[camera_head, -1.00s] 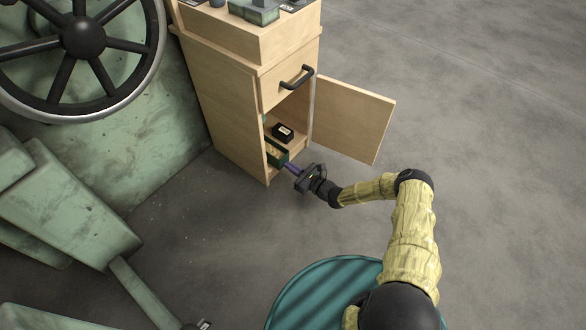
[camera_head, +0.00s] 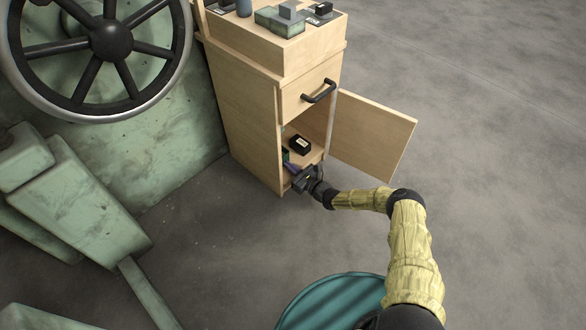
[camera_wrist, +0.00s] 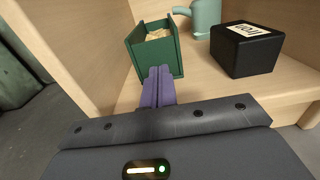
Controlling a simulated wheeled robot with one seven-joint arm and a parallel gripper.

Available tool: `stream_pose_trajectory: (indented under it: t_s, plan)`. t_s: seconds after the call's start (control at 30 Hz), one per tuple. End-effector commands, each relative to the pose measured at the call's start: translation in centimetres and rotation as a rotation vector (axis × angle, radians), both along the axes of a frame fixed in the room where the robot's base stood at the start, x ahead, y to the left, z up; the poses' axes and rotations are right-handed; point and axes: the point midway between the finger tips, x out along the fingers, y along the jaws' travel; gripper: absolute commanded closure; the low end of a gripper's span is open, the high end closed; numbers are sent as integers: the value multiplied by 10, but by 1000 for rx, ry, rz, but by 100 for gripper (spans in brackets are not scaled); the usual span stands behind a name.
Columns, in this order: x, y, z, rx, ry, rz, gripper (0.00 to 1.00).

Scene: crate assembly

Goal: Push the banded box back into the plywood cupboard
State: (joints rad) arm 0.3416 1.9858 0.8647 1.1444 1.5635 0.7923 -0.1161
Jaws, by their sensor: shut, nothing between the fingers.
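The plywood cupboard (camera_head: 248,115) stands with its door (camera_head: 370,132) swung open to the right. Inside, an open-topped dark green box (camera_wrist: 172,61) with pale contents sits near the left wall; a sliver of it (camera_head: 285,154) shows in the head view. I take it for the banded box, though no band is clear. My gripper (camera_wrist: 159,76) is shut and empty, its purple fingers reaching into the opening with their tips at the green box's near face, apparently touching it. In the head view my gripper (camera_head: 290,167) hides most of the box.
A black box (camera_wrist: 246,50) with a white label stands on the cupboard floor to the right; it also shows in the head view (camera_head: 299,145). A grey-green mug-like object (camera_wrist: 206,16) is behind. A drawer handle (camera_head: 319,92) juts above the opening. The cupboard's left wall (camera_wrist: 55,40) is close.

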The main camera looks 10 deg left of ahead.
Motion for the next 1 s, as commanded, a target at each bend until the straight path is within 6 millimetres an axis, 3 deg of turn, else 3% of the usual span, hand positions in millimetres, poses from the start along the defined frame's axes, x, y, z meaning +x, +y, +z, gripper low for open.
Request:
stream_pose_trajectory:
  t_s: [0.27, 0.8, 1.0]
  plan:
    - [0, -1, 14, 0, 0, -2, 100]
    - [2, -5, 90, 1, -1, -7, 100]
    - [1, -4, 100, 0, 1, -4, 100]
